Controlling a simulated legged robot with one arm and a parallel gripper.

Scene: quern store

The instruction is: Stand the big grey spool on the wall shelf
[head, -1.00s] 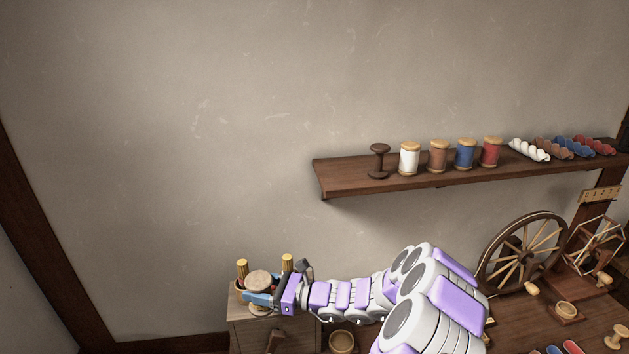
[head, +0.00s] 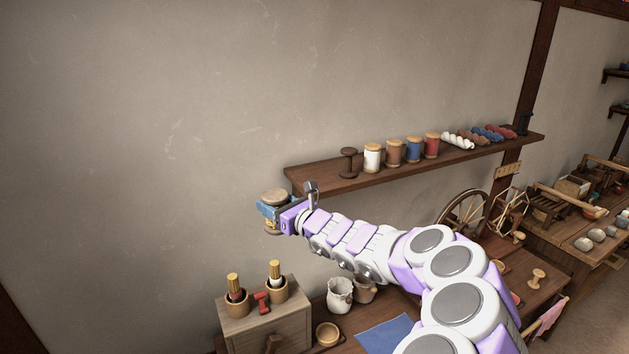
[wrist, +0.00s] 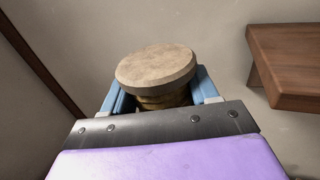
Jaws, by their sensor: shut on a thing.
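My gripper (head: 268,212) is shut on a big spool (head: 274,197) with round wooden ends, held roughly upright in the air left of the wall shelf. In the wrist view the spool's flat round top (wrist: 156,68) shows between the blue fingers, with a little brownish winding below it. The fingers hide most of its middle, so I cannot tell whether it is grey. The wall shelf (head: 312,180) shows its near left end just right of the gripper; it also shows in the wrist view (wrist: 292,62), apart from the spool.
A dark bare spool (head: 348,163) stands nearest the shelf's left end, which is clear beside it. White (head: 372,158), brown, blue and red spools follow, then coloured skeins. Below stand a wooden chest (head: 265,325) with two pots and a pale jug (head: 340,294).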

